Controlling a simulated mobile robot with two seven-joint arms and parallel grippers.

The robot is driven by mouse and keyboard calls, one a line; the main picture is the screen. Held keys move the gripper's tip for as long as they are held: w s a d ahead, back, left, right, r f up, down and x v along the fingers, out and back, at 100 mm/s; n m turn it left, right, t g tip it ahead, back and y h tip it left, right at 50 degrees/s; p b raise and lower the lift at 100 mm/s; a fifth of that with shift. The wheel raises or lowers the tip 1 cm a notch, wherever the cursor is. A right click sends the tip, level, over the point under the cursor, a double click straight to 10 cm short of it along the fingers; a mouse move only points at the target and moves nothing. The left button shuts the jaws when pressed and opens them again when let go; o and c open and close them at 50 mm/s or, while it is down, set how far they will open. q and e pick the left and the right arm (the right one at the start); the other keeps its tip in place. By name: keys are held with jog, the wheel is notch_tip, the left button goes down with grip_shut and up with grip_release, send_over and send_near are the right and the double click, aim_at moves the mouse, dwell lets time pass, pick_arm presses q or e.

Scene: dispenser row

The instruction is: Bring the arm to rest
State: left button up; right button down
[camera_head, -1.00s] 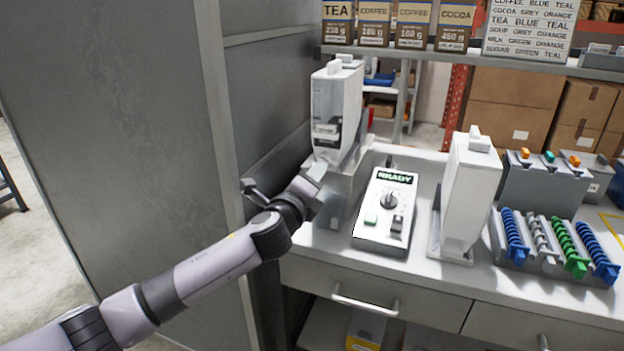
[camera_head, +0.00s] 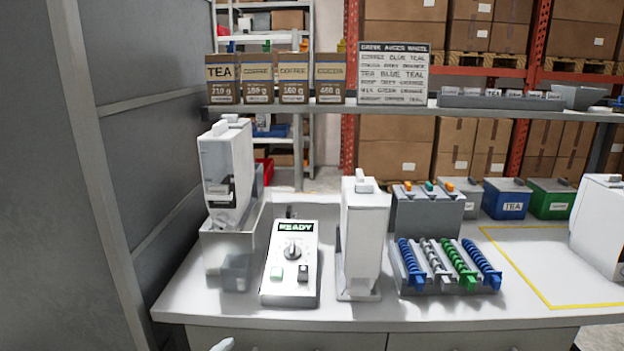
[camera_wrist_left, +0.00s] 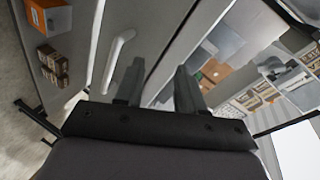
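My left gripper (camera_wrist_left: 159,82) shows in the left wrist view. Its two dark fingers stand apart with nothing held between them, and a drawer front with a pale handle (camera_wrist_left: 116,58) lies beyond. In the head view only a small pale piece at the bottom edge, likely part of my left arm, shows; the gripper itself is out of that view. My right gripper is in neither view. The dispenser (camera_head: 226,170) at the left and the control box (camera_head: 291,262) reading READY stand on the counter with no gripper near them.
A white dispenser (camera_head: 362,235) and a rack of blue, grey and green augers (camera_head: 450,265) stand to the right on the counter (camera_head: 420,312). A grey wall panel (camera_head: 130,150) bounds the left. A shelf (camera_head: 300,107) above holds labelled bags and a sign (camera_head: 393,72).

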pick_arm(q)
jog(key=s+a+f+n+g, duration=0.1)
jog(key=s+f+n, duration=0.5)
jog(key=s, duration=0.6)
jog(key=s+a+f+n+g, duration=0.2)
jog(key=s+f+n, duration=0.5)
jog(key=s, duration=0.5)
jog(key=shift+a+n+g+y, duration=0.3)
jog(key=shift+a+n+y, duration=0.1)
jog(key=shift+a, duration=0.1)
